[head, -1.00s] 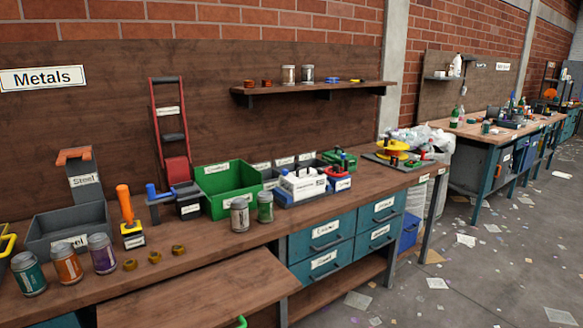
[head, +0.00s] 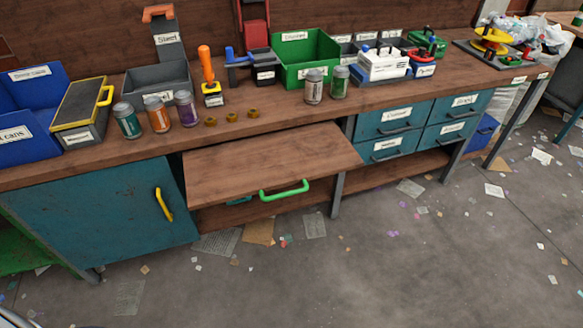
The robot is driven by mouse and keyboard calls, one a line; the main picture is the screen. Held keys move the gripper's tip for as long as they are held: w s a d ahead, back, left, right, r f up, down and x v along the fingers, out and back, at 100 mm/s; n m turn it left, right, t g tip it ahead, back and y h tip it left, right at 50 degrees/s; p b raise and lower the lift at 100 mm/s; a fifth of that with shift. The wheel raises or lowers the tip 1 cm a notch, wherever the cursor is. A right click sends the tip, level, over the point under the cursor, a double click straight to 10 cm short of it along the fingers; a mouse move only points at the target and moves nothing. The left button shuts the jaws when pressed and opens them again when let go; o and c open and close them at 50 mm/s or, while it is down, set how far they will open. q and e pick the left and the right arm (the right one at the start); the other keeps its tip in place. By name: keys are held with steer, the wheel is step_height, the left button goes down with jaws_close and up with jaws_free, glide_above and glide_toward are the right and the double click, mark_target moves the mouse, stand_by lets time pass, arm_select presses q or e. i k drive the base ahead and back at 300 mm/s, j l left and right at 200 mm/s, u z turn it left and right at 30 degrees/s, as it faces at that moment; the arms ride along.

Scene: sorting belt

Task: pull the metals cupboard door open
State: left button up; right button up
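A teal cupboard door (head: 95,228) with a yellow vertical handle (head: 163,204) is set under the left part of the workbench in the head view. It looks shut, flush with the bench front. No label shows on the door, so I cannot confirm from this frame that it is the metals one. Neither of my grippers is in view, and nothing is touching the handle.
A wooden board (head: 265,165) with a green handle (head: 284,191) juts out from the bench right of the door. Teal drawers (head: 395,118) are farther right. Jars, bins and tools crowd the bench top. The floor (head: 330,275) in front is open, with scattered paper.

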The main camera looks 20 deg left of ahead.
mark_target(101, 217)
steer(key=u, duration=1.9)
